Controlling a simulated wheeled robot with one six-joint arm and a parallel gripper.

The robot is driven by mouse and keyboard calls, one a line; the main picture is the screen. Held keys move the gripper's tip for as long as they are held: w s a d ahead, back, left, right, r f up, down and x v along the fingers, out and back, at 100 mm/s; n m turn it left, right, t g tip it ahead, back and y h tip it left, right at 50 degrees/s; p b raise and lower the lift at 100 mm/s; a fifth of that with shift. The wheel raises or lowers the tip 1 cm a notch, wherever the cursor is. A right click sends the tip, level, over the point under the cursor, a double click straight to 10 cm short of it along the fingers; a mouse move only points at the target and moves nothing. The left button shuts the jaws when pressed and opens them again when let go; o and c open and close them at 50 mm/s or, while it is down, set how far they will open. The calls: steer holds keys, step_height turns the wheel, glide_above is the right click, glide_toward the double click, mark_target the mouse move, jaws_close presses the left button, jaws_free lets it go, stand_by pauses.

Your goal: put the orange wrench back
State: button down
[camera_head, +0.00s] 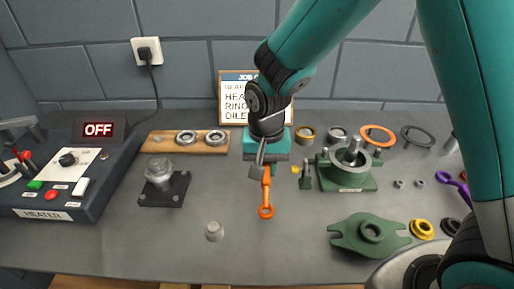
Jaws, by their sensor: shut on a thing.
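The orange wrench (266,195) hangs nearly upright in the picture below my gripper, with its ring end toward the front of the bench. My gripper (261,168) is shut on the wrench's upper end, near the middle of the bench. The fingers hide that end of the wrench. I cannot tell whether the ring end touches the bench top. A purple wrench (452,186) lies at the right edge, partly hidden by my arm.
A green casing (346,177) stands right of the wrench, and a green cover (370,234) lies in front of it. A heater box (65,177) reading OFF, a dark block with a clear part (163,185) and a wooden board with rings (160,143) are left. The front middle is mostly clear, with a small grey part (214,231).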

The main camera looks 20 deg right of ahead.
steer(key=shift+w+f, duration=0.2)
steer(key=shift+w, duration=0.05)
step_height(320, 180, down, 6)
steer(key=b, duration=0.6)
steer(key=shift+f, duration=0.15)
steer(key=shift+f+b, duration=0.5)
steer(key=shift+f, duration=0.1)
steer(key=c, duration=0.9)
jaws_free()
step_height(320, 180, up, 18)
steer(key=shift+f+p, duration=0.25)
steer(key=shift+p, duration=0.25)
steer(key=s+r+n+y+p, duration=0.1)
steer(key=s+n, duration=0.2)
steer(key=s, duration=0.2)
steer(key=s+r+n+y+p, duration=0.1)
steer(key=s+n, duration=0.2)
steer(key=s, duration=0.3)
steer(key=s+r+n+y+p, duration=0.1)
steer(key=s+n, duration=0.2)
steer(key=s, duration=0.3)
steer(key=shift+a+r+n+y, duration=0.15)
steer(key=shift+r+n+y, duration=0.15)
steer(key=shift+r, duration=0.1)
